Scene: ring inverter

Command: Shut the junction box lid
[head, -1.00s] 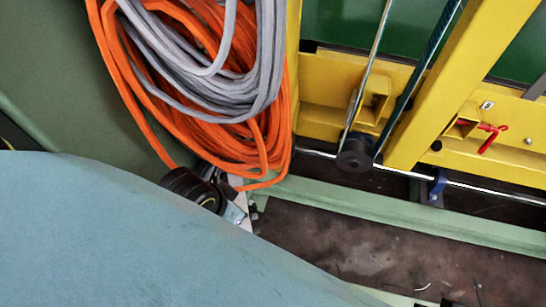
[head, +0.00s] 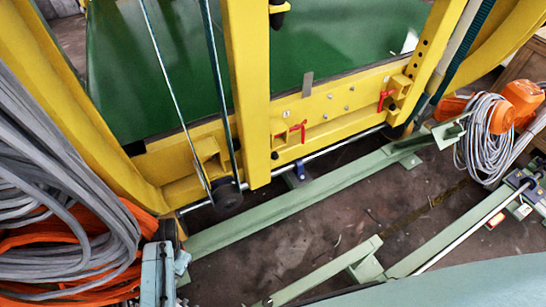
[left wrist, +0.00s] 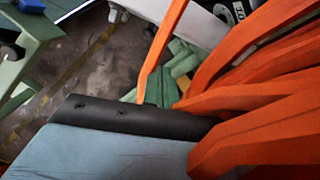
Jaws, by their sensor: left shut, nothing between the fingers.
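I cannot make out a junction box or its lid in either view. Neither gripper's fingers show in the head view or the left wrist view. The left wrist view shows a smooth blue-grey surface with a black edge piece, close to the camera. Thick orange cable loops (left wrist: 250,130) fill the right of that view, very close to the lens. The cable coil (head: 60,215), grey over orange, hangs at the left of the head view.
A yellow frame (head: 248,90) stands before a green panel (head: 165,65), with red handles (head: 298,131) on its lower beam. Green rails (head: 290,205) cross the dark floor (head: 335,225). Another grey cable coil (head: 480,135) and orange parts (head: 523,97) are at the right.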

